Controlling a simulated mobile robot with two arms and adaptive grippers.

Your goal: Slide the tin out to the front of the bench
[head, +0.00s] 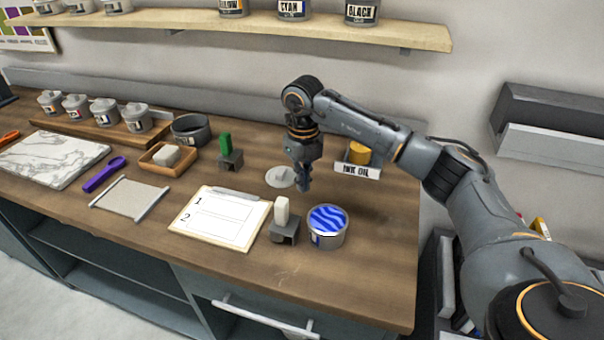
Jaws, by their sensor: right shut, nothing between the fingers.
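An open tin (327,228) stands upright on the wooden bench (365,285), right of the clipboard and a little back from the bench's front edge. It shows a blue wavy surface on top. My right gripper (304,186) points down above the bench behind the tin, shut and empty. It looks apart from the tin. A flat grey lid (281,177) lies on the bench just left of the gripper. My left gripper is not in view.
A small block with a white piece (284,222) stands close left of the tin. A clipboard (222,216) lies further left. An INK OIL holder (357,166) is behind. Bare bench lies in front and right of the tin.

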